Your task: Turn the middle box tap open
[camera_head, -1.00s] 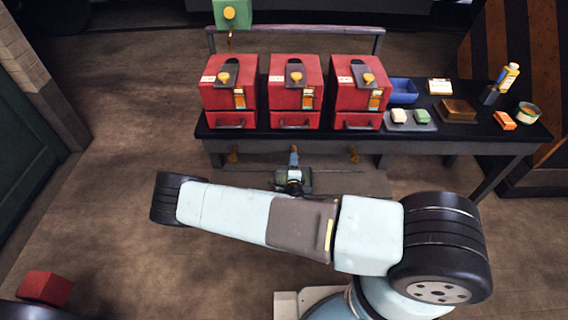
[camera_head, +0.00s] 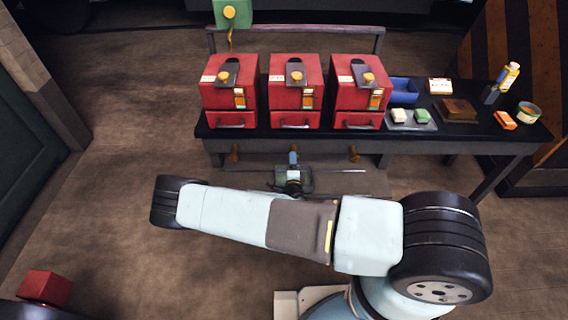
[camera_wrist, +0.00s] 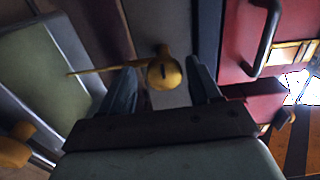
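Three red boxes stand in a row on the dark bench; the middle box (camera_head: 295,92) has a yellow knob (camera_head: 296,77) on top. Below the bench edge, brass taps hang under the left box (camera_head: 234,153) and right box (camera_head: 353,154); the spot under the middle box is hidden by my gripper (camera_head: 293,158). In the wrist view, a yellow tap (camera_wrist: 165,73) with a thin lever (camera_wrist: 105,69) pointing left sits between the two fingers of my gripper (camera_wrist: 163,85). The fingers are apart, with gaps visible beside the tap's round end. Contact with the lever is unclear.
The bench (camera_head: 445,145) also carries a blue tray (camera_head: 403,91), small blocks on a plate, a brown box (camera_head: 458,110), a bottle (camera_head: 509,75) and a tin (camera_head: 527,113) at right. A red block (camera_head: 45,288) lies at lower left.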

